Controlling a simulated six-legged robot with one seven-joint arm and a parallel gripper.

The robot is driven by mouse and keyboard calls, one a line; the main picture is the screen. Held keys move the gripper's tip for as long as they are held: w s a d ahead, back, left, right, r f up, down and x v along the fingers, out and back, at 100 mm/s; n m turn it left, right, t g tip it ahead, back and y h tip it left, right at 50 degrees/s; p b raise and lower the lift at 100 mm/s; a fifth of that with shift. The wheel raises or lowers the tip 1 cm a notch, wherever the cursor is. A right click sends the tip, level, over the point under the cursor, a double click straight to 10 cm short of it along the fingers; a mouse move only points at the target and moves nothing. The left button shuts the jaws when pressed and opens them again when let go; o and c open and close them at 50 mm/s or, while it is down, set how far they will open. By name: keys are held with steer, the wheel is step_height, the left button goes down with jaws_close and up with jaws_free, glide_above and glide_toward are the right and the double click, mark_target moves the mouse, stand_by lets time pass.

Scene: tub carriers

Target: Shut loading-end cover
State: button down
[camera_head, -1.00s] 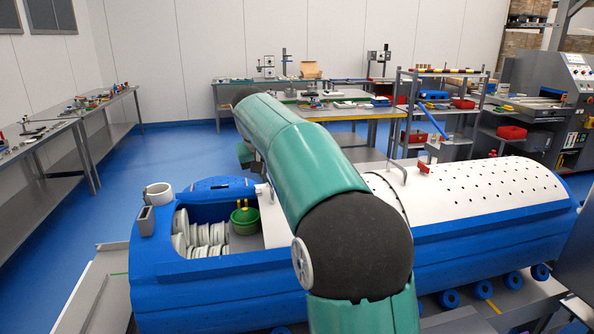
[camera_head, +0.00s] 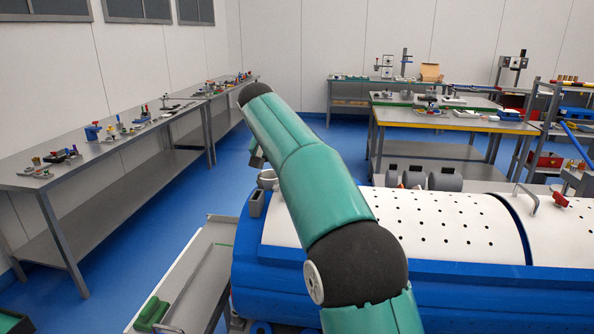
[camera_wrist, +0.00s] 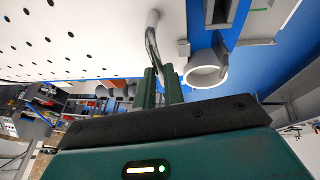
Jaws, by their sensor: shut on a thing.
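The loading-end cover (camera_head: 440,220), a white curved panel with rows of holes, lies over the left end of the blue machine body (camera_head: 450,290). No opening shows there in the head view, though my arm hides part of it. In the wrist view the cover (camera_wrist: 70,35) fills the upper left. My gripper (camera_wrist: 160,74) is shut on the cover's bent metal handle (camera_wrist: 152,42) near its edge. In the head view my arm hides the handle and the fingers.
A white ring-shaped cup (camera_head: 267,178) and a grey box (camera_head: 256,204) stand at the machine's left end, close to my gripper. A second white cover (camera_head: 570,235) lies to the right. A long workbench (camera_head: 90,165) runs along the left.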

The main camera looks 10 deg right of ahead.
steer(key=shift+a+r, duration=0.1)
steer(key=shift+a, duration=0.25)
steer(key=c, duration=1.5)
jaws_free()
steer(key=shift+w+a, duration=0.1)
steer(key=shift+w, duration=0.05)
steer(key=shift+d, duration=0.2)
steer(key=v, duration=1.2)
